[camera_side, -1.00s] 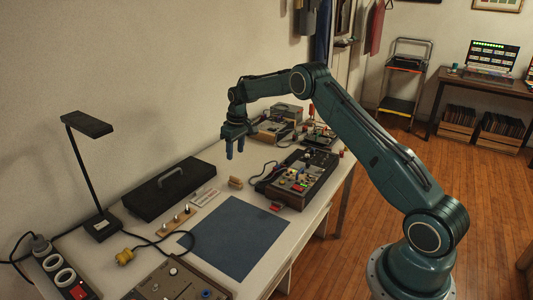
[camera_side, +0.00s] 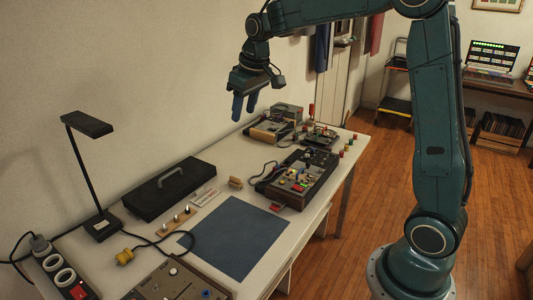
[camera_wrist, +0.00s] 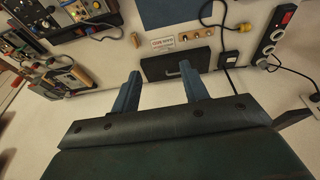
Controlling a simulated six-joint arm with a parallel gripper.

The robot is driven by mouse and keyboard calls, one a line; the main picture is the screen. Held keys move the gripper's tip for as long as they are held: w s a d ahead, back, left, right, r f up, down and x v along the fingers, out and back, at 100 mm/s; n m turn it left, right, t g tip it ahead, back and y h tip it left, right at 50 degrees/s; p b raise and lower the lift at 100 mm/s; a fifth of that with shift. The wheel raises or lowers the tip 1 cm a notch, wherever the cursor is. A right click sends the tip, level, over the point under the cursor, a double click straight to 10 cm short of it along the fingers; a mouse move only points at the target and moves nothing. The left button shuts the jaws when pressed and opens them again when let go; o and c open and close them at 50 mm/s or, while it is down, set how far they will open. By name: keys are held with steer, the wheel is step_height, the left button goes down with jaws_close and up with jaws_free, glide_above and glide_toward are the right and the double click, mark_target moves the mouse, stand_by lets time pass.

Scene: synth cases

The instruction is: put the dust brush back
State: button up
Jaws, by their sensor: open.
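A small light-brown wooden piece, which looks like the dust brush (camera_side: 235,182), lies on the white bench between the black case and the control box. It also shows in the wrist view (camera_wrist: 136,40), above the left finger; its bristles are too small to make out. My gripper (camera_side: 244,107) is open and empty, well above the bench and the brush, with its blue fingers pointing down. In the wrist view the two fingers (camera_wrist: 159,70) stand apart with nothing between them.
A black case with a handle (camera_side: 150,200), a small printed card (camera_side: 204,197) and a wooden strip with knobs (camera_side: 176,221) lie near the brush. A control box (camera_side: 297,178) stands right. The blue mat (camera_side: 236,238) is bare. A black lamp (camera_side: 89,127) stands left.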

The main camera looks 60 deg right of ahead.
steer(key=s+a+r+t, duration=0.1)
steer(key=s+a+r, duration=0.15)
steer(key=s, duration=0.55)
steer(key=s+a+r, duration=0.2)
steer(key=s+a, duration=0.1)
steer(key=s, duration=0.4)
steer(key=s+a+f, duration=0.1)
steer(key=s+f, duration=0.1)
steer(key=s, duration=0.5)
steer(key=s+a+f+t, duration=0.1)
steer(key=s+f, duration=0.1)
steer(key=s, duration=0.5)
steer(key=shift+a+f, duration=0.25)
steer(key=shift+a, duration=0.15)
